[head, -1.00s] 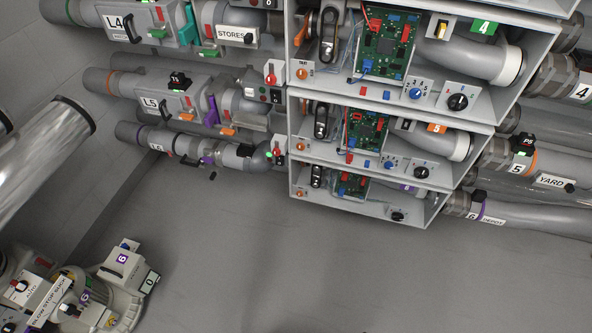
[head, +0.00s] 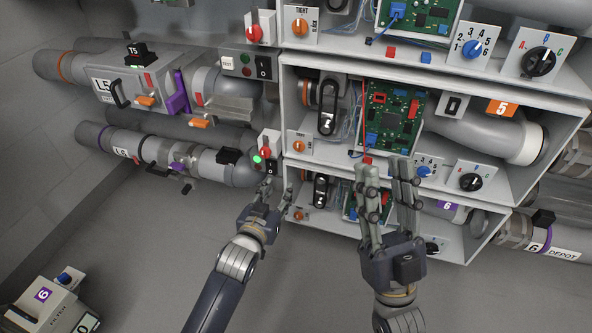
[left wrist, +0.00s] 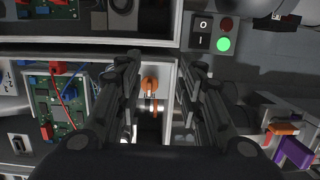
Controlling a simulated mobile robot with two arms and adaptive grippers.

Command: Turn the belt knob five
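The belt knob five is an orange knob (head: 300,146) on a small white plate, at the left end of the shelf with the orange 5 label (head: 503,108). My left gripper (head: 276,196) is open below and left of it, in front of the shelf edge. In the left wrist view, an orange knob (left wrist: 150,84), apparently knob five, appears between the two spread fingers (left wrist: 161,64). I see no contact. The knob's pointer is too small to read surely. My right gripper (head: 385,175) is open and empty, fingers up, covering part of shelves five and six.
Similar orange knobs sit on the shelf above (head: 300,27) and the shelf below (head: 299,215).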

